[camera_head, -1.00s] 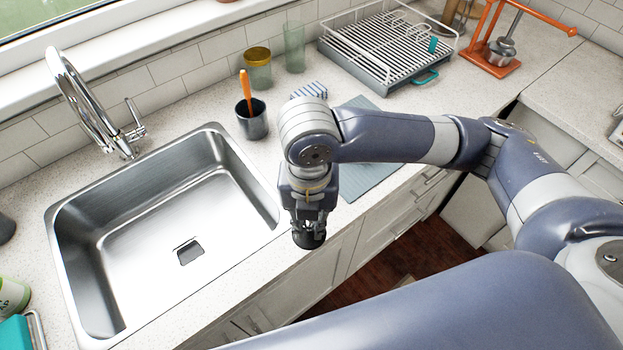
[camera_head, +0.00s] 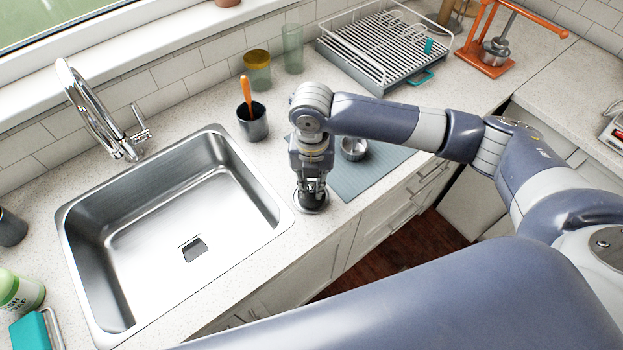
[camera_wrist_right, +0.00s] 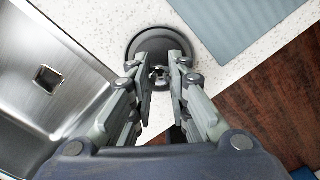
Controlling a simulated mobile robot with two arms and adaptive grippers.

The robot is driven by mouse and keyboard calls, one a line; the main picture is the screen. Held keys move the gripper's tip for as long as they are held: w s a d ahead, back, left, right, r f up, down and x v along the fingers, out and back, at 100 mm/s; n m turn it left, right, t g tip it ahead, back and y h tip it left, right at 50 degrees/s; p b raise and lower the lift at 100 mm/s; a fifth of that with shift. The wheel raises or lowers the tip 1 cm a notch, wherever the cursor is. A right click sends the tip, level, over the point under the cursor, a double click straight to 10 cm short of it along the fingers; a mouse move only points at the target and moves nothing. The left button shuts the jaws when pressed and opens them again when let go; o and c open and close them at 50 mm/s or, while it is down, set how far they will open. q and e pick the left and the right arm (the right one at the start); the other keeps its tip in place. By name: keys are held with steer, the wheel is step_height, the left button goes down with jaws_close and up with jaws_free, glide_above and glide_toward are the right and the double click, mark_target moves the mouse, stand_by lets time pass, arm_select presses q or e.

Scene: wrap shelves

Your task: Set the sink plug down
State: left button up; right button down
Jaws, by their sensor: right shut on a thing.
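The sink plug (camera_head: 312,201) is a dark round disc with a small metal knob on top. It is at the counter strip between the sink and the grey-blue mat, close to the counter's front edge. My right gripper (camera_head: 312,183) points down over it. In the right wrist view the fingers (camera_wrist_right: 160,82) are closed on the knob of the plug (camera_wrist_right: 158,48), which looks flat against or just above the counter; I cannot tell which. My left gripper is not in view.
The steel sink (camera_head: 225,140) is left of the plug. A dark cup with an orange-handled tool (camera_head: 253,124) stands behind. A dish rack (camera_head: 385,50) is farther back.

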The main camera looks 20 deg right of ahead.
mark_target(311, 187)
steer(key=shift+f, duration=0.1)
steer(key=c, duration=1.5)
jaws_free()
arm_select(q)
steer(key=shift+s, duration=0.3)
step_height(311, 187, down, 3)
steer(key=b, duration=0.3)
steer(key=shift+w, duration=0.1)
arm_select(e)
step_height(311, 187, up, 12)
steer(key=shift+r, duration=0.15)
